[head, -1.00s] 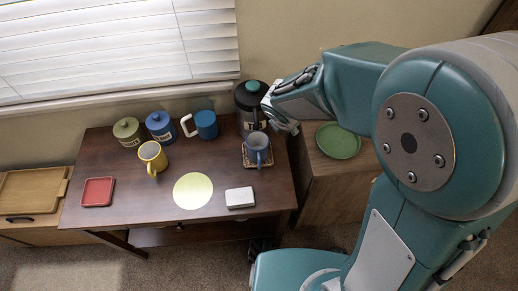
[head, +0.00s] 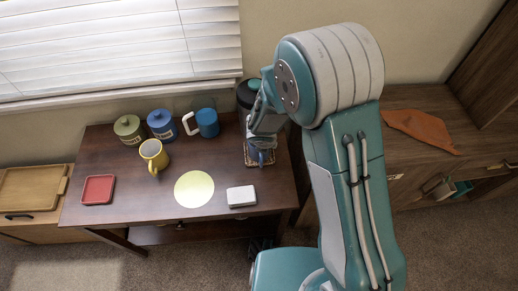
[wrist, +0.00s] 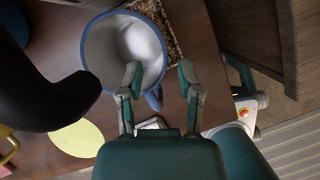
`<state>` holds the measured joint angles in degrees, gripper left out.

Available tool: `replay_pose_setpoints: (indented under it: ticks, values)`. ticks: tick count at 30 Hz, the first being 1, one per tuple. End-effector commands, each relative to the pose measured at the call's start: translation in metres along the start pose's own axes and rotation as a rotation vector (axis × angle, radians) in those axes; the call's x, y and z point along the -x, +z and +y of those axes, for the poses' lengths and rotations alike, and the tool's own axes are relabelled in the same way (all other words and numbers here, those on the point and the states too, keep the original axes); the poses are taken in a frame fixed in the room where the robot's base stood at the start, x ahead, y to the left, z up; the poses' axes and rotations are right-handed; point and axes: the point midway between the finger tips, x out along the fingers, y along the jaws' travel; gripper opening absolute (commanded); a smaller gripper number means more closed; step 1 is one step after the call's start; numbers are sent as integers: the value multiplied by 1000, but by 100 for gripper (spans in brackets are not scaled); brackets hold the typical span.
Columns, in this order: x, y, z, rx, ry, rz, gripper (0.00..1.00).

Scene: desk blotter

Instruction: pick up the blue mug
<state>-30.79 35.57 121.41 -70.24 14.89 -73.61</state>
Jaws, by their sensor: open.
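A blue mug (head: 257,157) stands on a woven trivet (head: 281,157) at the right end of the dark desk, partly hidden by my gripper (head: 262,132) in the head view. In the wrist view, the mug (wrist: 97,45) shows its blue rim, pale inside and a handle (wrist: 154,98) toward the bottom of the picture. My gripper (wrist: 160,72) is open there; the left finger overlaps the mug, the right finger is beside it, and the handle shows between them. I cannot tell whether either finger touches it. Another blue mug with a white handle (head: 207,122) stands farther left.
A yellow mug (head: 153,155), canisters (head: 160,125), a pale disc (head: 194,189), a white box (head: 241,196) and a red tray (head: 98,189) occupy the desk.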

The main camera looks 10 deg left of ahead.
Motion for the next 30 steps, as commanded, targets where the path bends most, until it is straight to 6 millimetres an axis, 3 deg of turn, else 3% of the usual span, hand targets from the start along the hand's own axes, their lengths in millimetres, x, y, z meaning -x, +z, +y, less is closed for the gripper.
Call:
replay_pose_setpoints:
  ticks: [9,18,21,30]
  values:
    - [-40,0,-2,-2,0,3,46]
    - [-44,0,0,-2,0,1,46]
    - [-44,0,0,-2,0,1,1]
    - [-44,0,-1,-2,1,1,0]
